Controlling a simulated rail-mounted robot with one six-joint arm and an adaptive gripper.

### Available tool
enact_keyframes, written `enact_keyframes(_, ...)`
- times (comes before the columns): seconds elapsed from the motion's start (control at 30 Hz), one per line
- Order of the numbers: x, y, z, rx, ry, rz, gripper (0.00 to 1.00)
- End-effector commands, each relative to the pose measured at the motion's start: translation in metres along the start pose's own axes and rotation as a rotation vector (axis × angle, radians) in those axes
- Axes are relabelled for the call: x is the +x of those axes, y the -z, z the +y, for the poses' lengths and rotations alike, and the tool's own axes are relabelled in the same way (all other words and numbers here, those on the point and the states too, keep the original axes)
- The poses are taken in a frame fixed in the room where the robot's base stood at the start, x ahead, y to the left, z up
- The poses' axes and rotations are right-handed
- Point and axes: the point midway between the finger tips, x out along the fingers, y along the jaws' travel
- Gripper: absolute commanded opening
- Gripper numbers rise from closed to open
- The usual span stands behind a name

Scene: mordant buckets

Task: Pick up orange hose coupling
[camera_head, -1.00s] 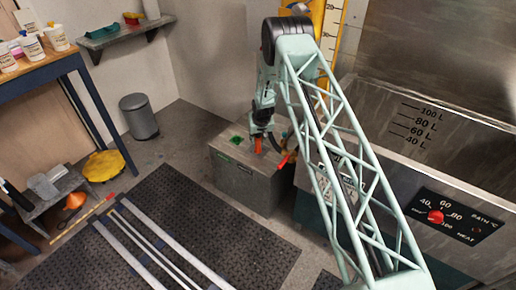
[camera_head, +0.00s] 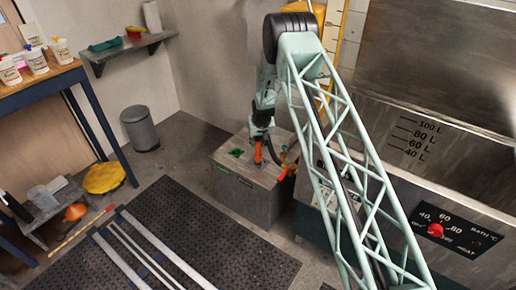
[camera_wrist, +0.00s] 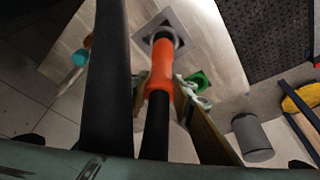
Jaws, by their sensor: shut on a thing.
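The orange hose coupling (camera_wrist: 162,66) is a bright orange tube with a black section below it in the wrist view. Its far end overlaps a grey square plate with a round ring (camera_wrist: 180,32) on top of the box; I cannot tell whether they touch. In the head view the coupling (camera_head: 258,153) shows as a small orange piece under my gripper (camera_head: 259,139), over the box top. My gripper (camera_wrist: 160,82) is shut on the coupling. Part of the grip is hidden by the dark fingers.
The grey box (camera_head: 245,196) stands beside the steel bath (camera_head: 430,150) with its red dial (camera_head: 436,230). Green clips (camera_wrist: 198,80) lie near the coupling.

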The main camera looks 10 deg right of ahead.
Motion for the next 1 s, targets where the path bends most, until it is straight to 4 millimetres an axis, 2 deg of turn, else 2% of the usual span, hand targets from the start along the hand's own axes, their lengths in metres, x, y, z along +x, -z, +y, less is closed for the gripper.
enact_keyframes(0.1, -0.015, 0.007, 0.000, 0.001, 0.000, 0.002, 0.01)
enact_keyframes(0.3, -0.027, 0.012, 0.000, 0.000, 0.000, 0.001, 0.01)
enact_keyframes(1.0, -0.030, 0.013, 0.000, 0.000, 0.000, 0.001, 0.01)
